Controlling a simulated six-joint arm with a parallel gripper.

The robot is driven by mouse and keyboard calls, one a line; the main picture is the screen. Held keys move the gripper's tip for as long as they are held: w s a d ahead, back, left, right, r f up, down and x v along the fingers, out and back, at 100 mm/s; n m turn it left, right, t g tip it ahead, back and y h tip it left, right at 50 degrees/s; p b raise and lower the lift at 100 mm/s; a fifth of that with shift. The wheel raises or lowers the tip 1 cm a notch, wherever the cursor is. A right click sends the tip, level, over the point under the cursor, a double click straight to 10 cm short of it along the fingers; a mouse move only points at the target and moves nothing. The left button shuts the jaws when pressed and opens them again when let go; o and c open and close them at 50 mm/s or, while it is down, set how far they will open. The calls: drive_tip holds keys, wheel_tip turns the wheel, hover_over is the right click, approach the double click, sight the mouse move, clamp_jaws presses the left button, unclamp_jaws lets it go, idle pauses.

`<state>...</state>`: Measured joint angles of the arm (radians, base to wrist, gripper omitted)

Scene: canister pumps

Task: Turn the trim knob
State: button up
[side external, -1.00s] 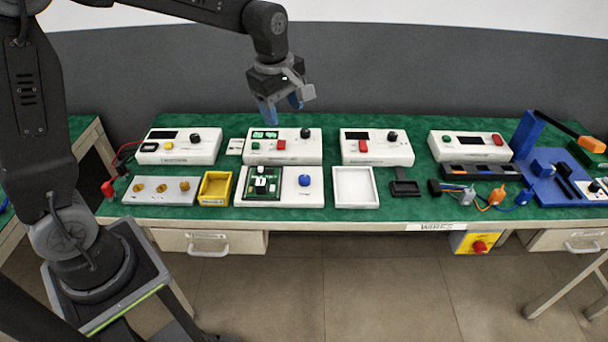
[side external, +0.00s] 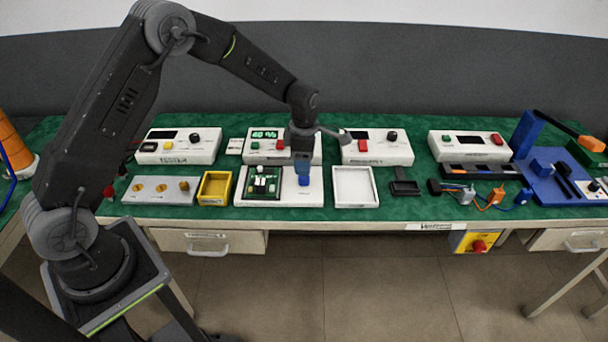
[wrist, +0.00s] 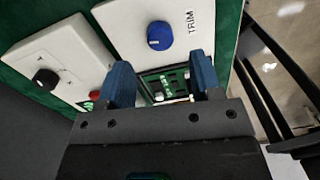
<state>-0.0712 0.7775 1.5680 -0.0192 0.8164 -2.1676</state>
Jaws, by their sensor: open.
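The trim knob (wrist: 160,36) is a round blue knob with a white mark, on a white panel labelled TRIM (wrist: 120,20) in the wrist view. In the side view the knob (side external: 304,181) shows just under my gripper (side external: 302,168), at the right part of the white board with the green circuit. My gripper in the wrist view (wrist: 160,80) has two blue fingers, spread apart with nothing between them. The knob lies beyond the fingertips, roughly centred between them. I cannot tell the exact height of the fingertips over it.
A green circuit board (side external: 262,181) sits left of the knob on the same base. A white box with a display (side external: 264,134) stands behind. A yellow bin (side external: 215,187) is farther left, and an empty white tray (side external: 355,186) is at right.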

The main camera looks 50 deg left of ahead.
sight(304, 180)
drive_tip(key=shift+f, duration=2.7)
drive_tip(key=shift+c, duration=0.3)
drive_tip(key=c, duration=0.9)
drive_tip(key=shift+o, duration=0.2)
drive_tip(key=shift+m, duration=0.3)
